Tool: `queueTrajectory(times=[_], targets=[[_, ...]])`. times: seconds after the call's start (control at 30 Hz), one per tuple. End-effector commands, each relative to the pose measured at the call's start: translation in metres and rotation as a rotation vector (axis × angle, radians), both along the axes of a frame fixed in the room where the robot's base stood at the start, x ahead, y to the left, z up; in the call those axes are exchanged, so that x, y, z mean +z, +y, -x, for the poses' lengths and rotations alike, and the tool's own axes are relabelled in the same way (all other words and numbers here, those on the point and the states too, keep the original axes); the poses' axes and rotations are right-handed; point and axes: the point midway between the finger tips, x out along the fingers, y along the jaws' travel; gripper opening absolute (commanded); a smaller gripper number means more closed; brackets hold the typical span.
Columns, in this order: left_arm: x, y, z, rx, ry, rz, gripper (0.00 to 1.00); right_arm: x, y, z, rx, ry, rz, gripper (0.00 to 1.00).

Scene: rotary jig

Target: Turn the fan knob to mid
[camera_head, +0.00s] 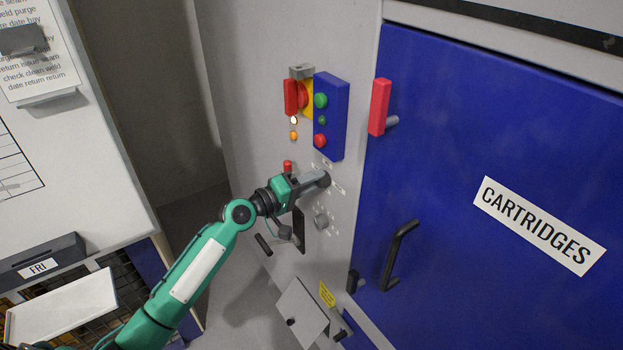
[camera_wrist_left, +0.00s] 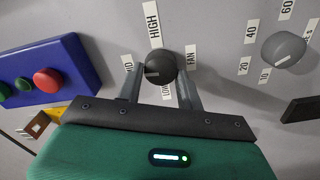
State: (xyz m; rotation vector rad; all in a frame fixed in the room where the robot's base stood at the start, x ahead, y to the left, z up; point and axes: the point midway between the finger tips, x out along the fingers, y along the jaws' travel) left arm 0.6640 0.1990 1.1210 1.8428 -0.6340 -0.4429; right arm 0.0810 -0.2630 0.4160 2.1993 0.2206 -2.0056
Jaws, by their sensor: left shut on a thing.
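The fan knob (camera_wrist_left: 160,66) is a dark round knob on the grey panel, with HIGH, LOW and FAN labels around it. Another label at its left is partly covered by a finger. A short white mark on the knob lies left of its middle, pointing roughly left. My left gripper (camera_wrist_left: 162,76) has one finger on each side of the knob and is shut on it. In the head view my left gripper (camera_head: 318,180) reaches the panel at this knob (camera_head: 325,179), which it mostly hides. My right gripper is not in view.
A grey numbered knob (camera_wrist_left: 284,49) sits beside the fan knob; it also shows below it in the head view (camera_head: 321,221). A blue button box (camera_head: 331,115) and a red handle (camera_head: 379,106) are above. The blue CARTRIDGES door (camera_head: 500,130) is at the right.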

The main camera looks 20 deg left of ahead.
Motion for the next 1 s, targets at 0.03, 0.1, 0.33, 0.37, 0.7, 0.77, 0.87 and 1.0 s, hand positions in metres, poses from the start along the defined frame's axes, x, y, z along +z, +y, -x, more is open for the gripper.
queueTrajectory(times=[0.03,0.1,0.33,0.37,0.7,0.77,0.87,1.0], targets=[[0.0021,0.0009,-0.0006,0.002,0.01,0.016,0.14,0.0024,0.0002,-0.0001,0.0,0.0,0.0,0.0],[0.0018,0.001,-0.0005,0.003,0.025,0.035,0.14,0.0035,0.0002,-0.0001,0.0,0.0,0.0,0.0],[0.0013,0.0013,-0.0007,0.003,0.05,0.069,0.14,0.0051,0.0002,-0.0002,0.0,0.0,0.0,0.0],[0.0012,0.0013,-0.0008,0.003,0.052,0.071,0.14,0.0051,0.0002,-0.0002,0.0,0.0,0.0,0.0],[0.0011,0.0014,-0.0008,0.003,0.053,0.074,0.14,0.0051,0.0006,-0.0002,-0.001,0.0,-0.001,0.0],[0.001,0.0014,-0.0009,0.003,0.053,0.073,0.39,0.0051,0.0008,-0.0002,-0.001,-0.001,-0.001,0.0],[0.0008,0.0012,-0.0007,0.002,0.053,0.073,0.58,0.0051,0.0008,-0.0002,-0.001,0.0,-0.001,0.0],[0.0003,0.0008,-0.0005,0.002,0.055,0.073,0.59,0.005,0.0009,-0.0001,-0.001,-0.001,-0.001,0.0]])
